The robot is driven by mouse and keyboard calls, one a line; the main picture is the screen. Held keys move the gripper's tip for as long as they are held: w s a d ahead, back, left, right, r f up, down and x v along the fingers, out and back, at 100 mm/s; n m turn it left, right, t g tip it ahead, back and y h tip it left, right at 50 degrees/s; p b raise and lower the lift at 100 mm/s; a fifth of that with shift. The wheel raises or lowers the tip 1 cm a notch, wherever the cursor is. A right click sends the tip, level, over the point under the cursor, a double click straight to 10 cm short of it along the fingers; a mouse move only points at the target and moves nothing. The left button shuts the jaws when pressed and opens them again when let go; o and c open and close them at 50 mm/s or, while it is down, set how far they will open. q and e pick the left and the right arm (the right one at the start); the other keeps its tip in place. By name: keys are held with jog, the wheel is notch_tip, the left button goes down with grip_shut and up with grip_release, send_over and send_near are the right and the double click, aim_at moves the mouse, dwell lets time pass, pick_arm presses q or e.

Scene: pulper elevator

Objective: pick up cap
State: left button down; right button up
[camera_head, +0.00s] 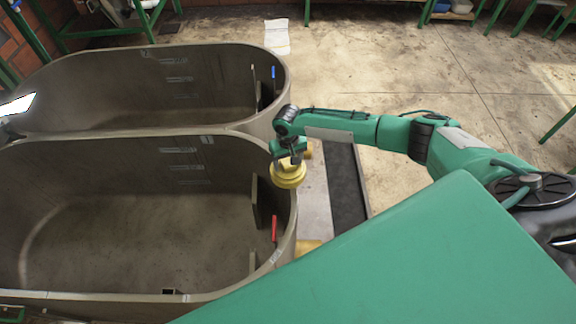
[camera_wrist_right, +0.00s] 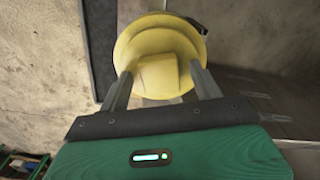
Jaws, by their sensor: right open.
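The yellow cap (camera_head: 288,179) is round with a raised block-shaped grip. It is at the right rim of the near tub in the head view, and what it rests on is hidden. My right gripper (camera_head: 289,159) is directly above it, pointing down. In the right wrist view the cap (camera_wrist_right: 150,48) fills the upper middle. The open fingers of my right gripper (camera_wrist_right: 161,82) lie either side of its block, with visible gaps. My left gripper is not in view.
Two large grey-brown tubs stand at the left, the near one (camera_head: 120,235) and the far one (camera_head: 130,85). A red handle (camera_head: 274,229) and a blue handle (camera_head: 273,72) are inside their right ends. A dark strip (camera_head: 347,185) lies right of the cap. Open floor (camera_head: 385,60) lies beyond.

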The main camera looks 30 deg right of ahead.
jog(key=c, duration=1.2)
jog(key=shift+o, duration=0.2)
